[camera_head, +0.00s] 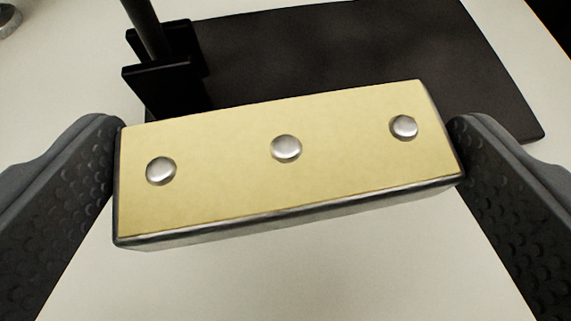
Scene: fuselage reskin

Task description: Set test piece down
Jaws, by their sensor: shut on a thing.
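The test piece (225,195) is a yellow-topped block with silver edges and a row of three round metal rivet heads. It fills the middle of the view and is slightly tilted, its right end higher in the picture. My gripper (288,160) is shut on the test piece, with one dark textured finger against each short end. The piece covers part of what is behind it. I cannot tell how far its underside is from the surface below.
A dark mat (350,50) lies on the pale tabletop (290,280) beyond the piece. A black bracket (160,85) with an upright rod (143,25) stands at the mat's left. A round metal object (8,18) is cut off at the top left. The pale surface nearer me is clear.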

